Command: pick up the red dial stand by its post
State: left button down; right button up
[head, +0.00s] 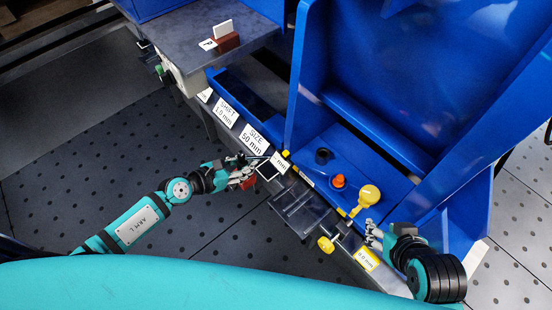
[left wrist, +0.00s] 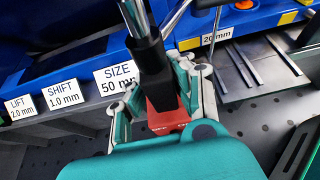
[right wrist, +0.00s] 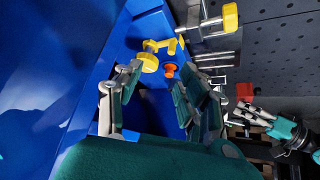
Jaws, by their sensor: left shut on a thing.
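The red dial stand shows in the left wrist view as a red base (left wrist: 168,119) with a dark upright post (left wrist: 150,62) above it and a metal rod beside the post. My left gripper (head: 243,170) is shut on the post, with its fingers on both sides just above the red base. In the head view the red base (head: 248,183) shows by the fingertips, over the dark floor beside the blue machine's front edge. My right gripper (head: 372,234) is open and empty near the yellow knob; in the right wrist view its fingers (right wrist: 150,95) are well apart.
The blue machine (head: 320,75) carries an orange button (head: 338,181) and a yellow knob (head: 369,194). Slotted metal rails (head: 300,207) jut from its front. Labels line the edge, including a SIZE 50 mm card (head: 252,138). A brown-red block (head: 225,42) sits on the grey top. Floor at left is clear.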

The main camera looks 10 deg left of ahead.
aim_at(239, 163)
pick_arm(q)
jog(key=shift+s+a+r, duration=0.15)
jog(key=shift+a+r, duration=0.05)
jog(key=shift+r, duration=0.35)
jog(key=shift+s+a+r+p, duration=0.25)
jog(key=shift+s+r+p, duration=0.05)
jog(key=shift+r+p, duration=0.2)
jog(key=shift+s+a+r+p, duration=0.65)
jog(key=shift+s+r, duration=0.15)
jog(key=shift+r, duration=0.1)
pick_arm(e)
jog(key=s+d+g+h, duration=0.1)
jog(key=s+d+g, duration=0.1)
jog(key=s, duration=0.4)
jog(key=shift+s+f+g, duration=0.35)
jog(key=shift+g, duration=0.45)
jog(key=shift+w, duration=0.15)
